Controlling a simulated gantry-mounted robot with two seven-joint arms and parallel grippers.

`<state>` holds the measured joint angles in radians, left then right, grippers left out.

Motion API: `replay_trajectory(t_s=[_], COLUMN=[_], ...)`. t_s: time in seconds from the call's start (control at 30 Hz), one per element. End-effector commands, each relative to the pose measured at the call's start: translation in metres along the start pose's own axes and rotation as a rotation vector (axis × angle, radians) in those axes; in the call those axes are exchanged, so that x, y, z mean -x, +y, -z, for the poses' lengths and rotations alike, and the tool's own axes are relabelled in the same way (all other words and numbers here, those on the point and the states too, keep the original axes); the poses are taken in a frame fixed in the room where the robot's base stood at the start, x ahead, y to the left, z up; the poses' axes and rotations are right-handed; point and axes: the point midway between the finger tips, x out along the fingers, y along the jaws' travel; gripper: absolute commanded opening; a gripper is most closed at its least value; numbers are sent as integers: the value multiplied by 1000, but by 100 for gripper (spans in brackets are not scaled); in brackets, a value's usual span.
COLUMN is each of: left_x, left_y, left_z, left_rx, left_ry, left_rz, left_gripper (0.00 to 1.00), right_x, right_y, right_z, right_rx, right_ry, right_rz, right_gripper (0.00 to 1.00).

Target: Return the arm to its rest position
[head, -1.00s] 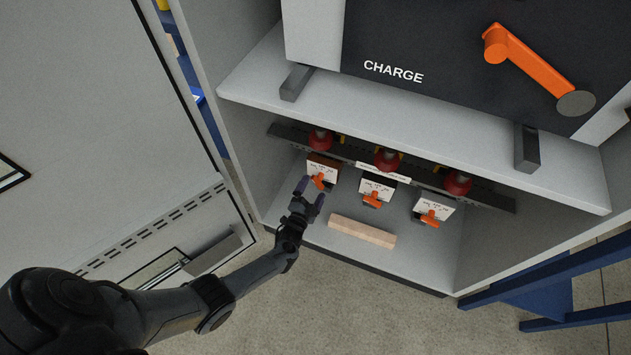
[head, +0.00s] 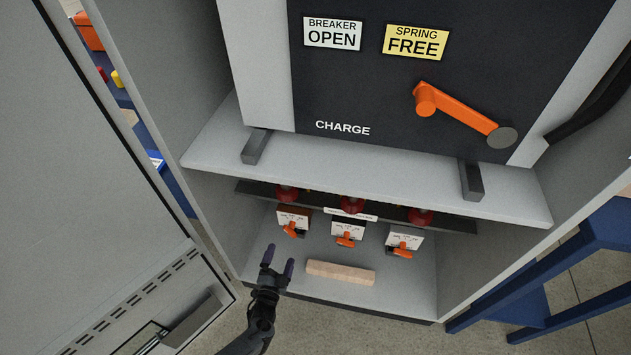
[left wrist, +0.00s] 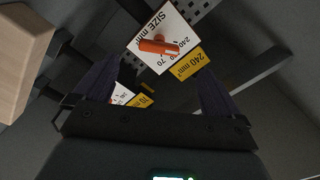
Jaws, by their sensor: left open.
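My left gripper (head: 278,262) is open and empty, low at the front left of the cabinet's lower bay, left of a wooden block. Its dark fingers (left wrist: 160,95) also show in the left wrist view, apart from each other. Beyond them is a white size plate with an orange knob (left wrist: 158,46) and a yellow 240 mm² label (left wrist: 190,63). In the head view, three white units with orange knobs (head: 347,238) stand in a row in the bay, behind the gripper and apart from it. My right gripper is not in view.
The wooden block (head: 340,272) lies on the bay floor. Above is a shelf (head: 360,175) under a dark panel with an orange crank (head: 460,110). The panel reads BREAKER OPEN and SPRING FREE. An open door (head: 90,190) stands left, a blue frame (head: 590,255) right.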

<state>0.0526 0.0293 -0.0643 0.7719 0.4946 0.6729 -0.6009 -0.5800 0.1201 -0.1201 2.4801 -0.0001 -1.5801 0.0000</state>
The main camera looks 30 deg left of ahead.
Motion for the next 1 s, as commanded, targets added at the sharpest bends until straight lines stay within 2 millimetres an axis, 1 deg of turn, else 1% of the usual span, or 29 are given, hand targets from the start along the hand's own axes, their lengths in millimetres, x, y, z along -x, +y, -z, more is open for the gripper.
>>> replay_trajectory(t_s=[0.07, 0.17, 0.27, 0.3, 0.37, 0.47, 0.5, 0.57, 0.6, 0.67, 0.7, 0.77, 0.8, 0.87, 0.9, 0.97, 1.0], left_x=[3, 15, 39, 51, 65, 82, 86, 89, 91, 94, 95, 98, 100, 105, 109, 117, 124], left_y=[-2, -7, -17, -23, -40, -79, -96, -120, -136, -159, -173, -193, -206, -225, -238, -257, -269], left_z=[0, -2, -8, -9, -5, 21, 34, 53, 67, 90, 106, 132, 149, 176, 195, 222, 240], left_rx=[-2, -9, -26, -34, -39, -22, -6, 28, 59, 113, 154, 214, 252, 309, 345, 393, 421], left_ry=[-3, -14, -36, -45, -47, -21, -19, -29, -41, -69, -90, -124, -149, -187, -213, -256, -286], left_rz=[-5, -21, -53, -67, -75, -71, -77, -96, -117, -160, -193, -249, -289, -355, -401, -473, -520], left_gripper=[98, 98, 98, 98, 98, 98, 98, 98, 98, 98, 98, 98, 98, 98, 98, 98, 98], right_x=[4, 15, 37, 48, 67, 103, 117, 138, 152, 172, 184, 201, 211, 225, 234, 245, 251], right_y=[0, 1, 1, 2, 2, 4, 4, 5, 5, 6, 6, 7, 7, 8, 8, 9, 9], right_z=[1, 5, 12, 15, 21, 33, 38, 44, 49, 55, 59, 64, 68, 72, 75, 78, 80], right_rx=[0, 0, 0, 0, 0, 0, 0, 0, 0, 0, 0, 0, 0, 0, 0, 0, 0], right_ry=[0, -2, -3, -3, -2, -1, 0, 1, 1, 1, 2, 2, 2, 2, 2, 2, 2], right_rz=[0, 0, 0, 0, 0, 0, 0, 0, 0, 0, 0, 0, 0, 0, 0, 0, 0], right_gripper=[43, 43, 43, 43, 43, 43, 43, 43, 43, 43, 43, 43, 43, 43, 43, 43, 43])
